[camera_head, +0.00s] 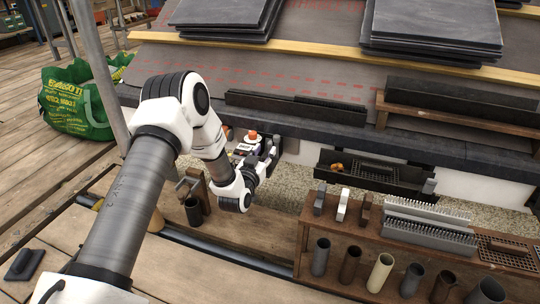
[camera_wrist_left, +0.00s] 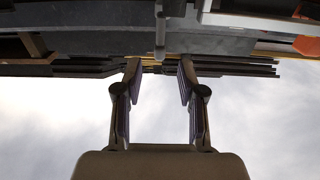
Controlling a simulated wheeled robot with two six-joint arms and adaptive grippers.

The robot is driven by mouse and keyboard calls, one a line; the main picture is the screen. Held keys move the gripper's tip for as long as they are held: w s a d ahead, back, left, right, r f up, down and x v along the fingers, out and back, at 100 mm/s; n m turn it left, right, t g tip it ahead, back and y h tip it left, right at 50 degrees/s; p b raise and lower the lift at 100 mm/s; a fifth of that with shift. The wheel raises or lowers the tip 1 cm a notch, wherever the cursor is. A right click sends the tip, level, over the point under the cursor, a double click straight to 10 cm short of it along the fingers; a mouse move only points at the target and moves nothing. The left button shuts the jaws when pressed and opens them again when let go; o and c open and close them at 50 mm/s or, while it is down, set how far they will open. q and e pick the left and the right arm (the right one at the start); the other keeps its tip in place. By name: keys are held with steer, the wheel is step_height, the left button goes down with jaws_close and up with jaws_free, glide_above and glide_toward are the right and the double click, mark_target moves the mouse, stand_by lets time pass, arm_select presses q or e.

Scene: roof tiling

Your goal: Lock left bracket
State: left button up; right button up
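My left gripper (camera_head: 264,154) is at the eaves in the head view, left of the hanging gutter piece, beside a small part with an orange top (camera_head: 253,136). In the left wrist view its two fingers (camera_wrist_left: 160,72) stand apart with nothing clearly held between them. A narrow grey upright piece (camera_wrist_left: 160,32) shows just beyond the gap, in line with it; it may be the left bracket, but I cannot tell. In the head view the gripper and wrist cover much of this spot. The bracket's lock state cannot be made out. My right gripper is not in view.
A black gutter length (camera_head: 380,178) hangs below the eaves, with a brown clump in it. A wooden rack (camera_head: 335,272) with pipe pieces and brackets stands at front right. Slate stacks (camera_head: 432,28) lie on the roof. A green bag (camera_head: 72,100) stands behind a metal pole (camera_head: 98,62).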

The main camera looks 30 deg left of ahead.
mark_target(269, 146)
arm_select(q)
steer(key=x, duration=0.1)
steer(key=b+x, duration=0.1)
steer(key=x, duration=0.1)
steer(key=b+x, duration=0.1)
steer(key=shift+w+f, duration=0.3)
steer(key=shift+w, duration=0.1)
steer(key=shift+w+a+r, duration=0.1)
steer(key=shift+w+a, duration=0.05)
steer(key=shift+w, duration=0.2)
jaws_close()
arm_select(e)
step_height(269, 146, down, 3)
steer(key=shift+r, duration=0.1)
